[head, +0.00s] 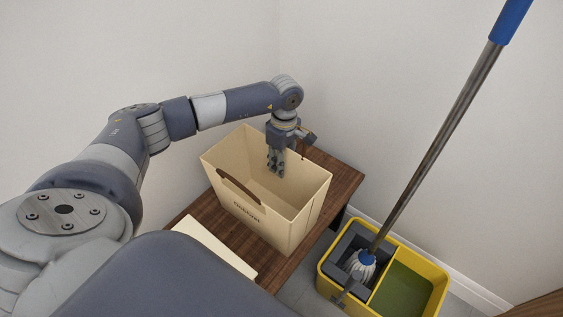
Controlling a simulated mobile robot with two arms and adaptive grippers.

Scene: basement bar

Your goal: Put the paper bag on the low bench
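The cream paper bag (286,220) stands upright and open on the dark wooden low bench (341,168). A brown handle (238,189) shows on its front side, above dark lettering. A bit of brown by my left wrist may be part of the other handle. My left gripper (276,171) points down over the bag's open mouth, near the back wall. Its fingers show in front of the inner wall. I cannot tell whether they are apart or shut, or whether they touch the bag. My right gripper is out of view.
A flat cream item (214,250) lies on the bench in front of the bag. A yellow mop bucket (428,271) stands on the floor right of the bench, with a mop (436,146) leaning up and right from it. Pale walls close in behind.

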